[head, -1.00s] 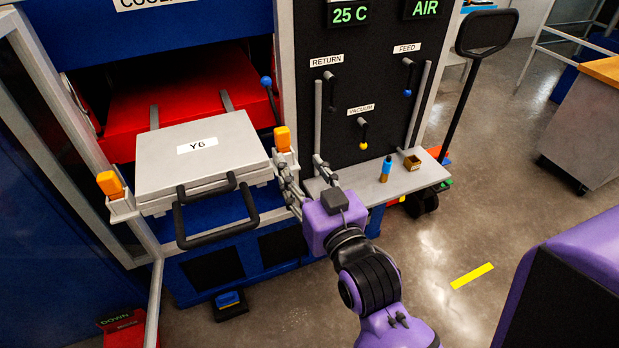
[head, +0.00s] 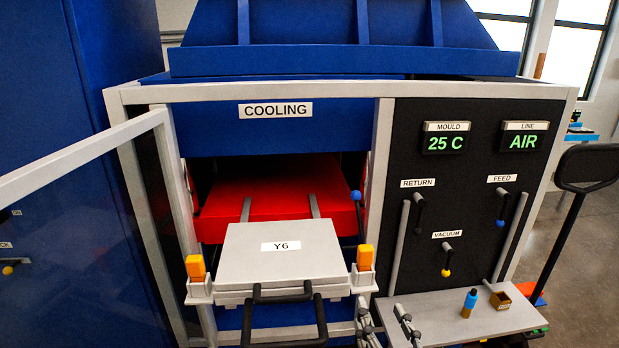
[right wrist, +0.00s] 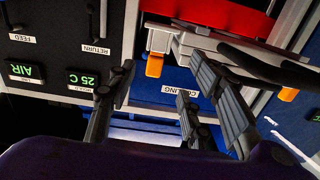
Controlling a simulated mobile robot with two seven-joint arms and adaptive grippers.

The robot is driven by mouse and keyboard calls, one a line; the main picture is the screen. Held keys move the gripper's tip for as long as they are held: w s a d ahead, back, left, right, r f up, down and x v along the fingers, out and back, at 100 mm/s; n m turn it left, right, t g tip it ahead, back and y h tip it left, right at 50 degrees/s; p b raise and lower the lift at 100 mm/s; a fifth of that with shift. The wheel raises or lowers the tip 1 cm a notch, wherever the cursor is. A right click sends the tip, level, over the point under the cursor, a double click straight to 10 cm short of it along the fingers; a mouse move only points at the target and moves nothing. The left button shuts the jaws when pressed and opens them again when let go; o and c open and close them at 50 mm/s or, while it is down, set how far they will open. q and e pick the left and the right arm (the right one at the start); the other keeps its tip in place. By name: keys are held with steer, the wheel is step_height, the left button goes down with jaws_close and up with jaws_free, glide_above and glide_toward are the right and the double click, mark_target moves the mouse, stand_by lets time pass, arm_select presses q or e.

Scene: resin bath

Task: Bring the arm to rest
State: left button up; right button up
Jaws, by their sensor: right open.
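My right gripper (head: 386,324) shows only by its grey fingers at the bottom edge of the head view. It is just right of the grey Y6 mould (head: 281,255) and in front of the press. Its fingers stand apart with nothing between them. In the right wrist view the open fingers (right wrist: 160,85) also show, with the mould's edge and an orange block (right wrist: 154,65) close beyond them. The rest of my right arm is below the head picture. My left gripper is not in view.
The mould's black handle (head: 290,305) sticks out in front. Orange blocks (head: 195,267) flank the mould. A grey shelf (head: 440,315) at right holds a blue-orange bottle (head: 469,303) and a small brown box (head: 500,300). An open door frame (head: 80,160) stands at left.

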step_height(320, 180, down, 13)
steer(key=s+g, duration=0.3)
steer(key=s+d+f+g, duration=0.2)
steer(key=s+f+g, duration=0.1)
steer(key=s+f, duration=0.7)
steer(key=s+d+f+g, duration=0.1)
steer(key=s+f+g, duration=0.1)
steer(key=s+f, duration=0.8)
step_height(320, 180, down, 3)
steer(key=shift+s+d+r+g+h, duration=0.2)
steer(key=shift+d+g+h, duration=0.1)
steer(key=shift+d+g, duration=0.1)
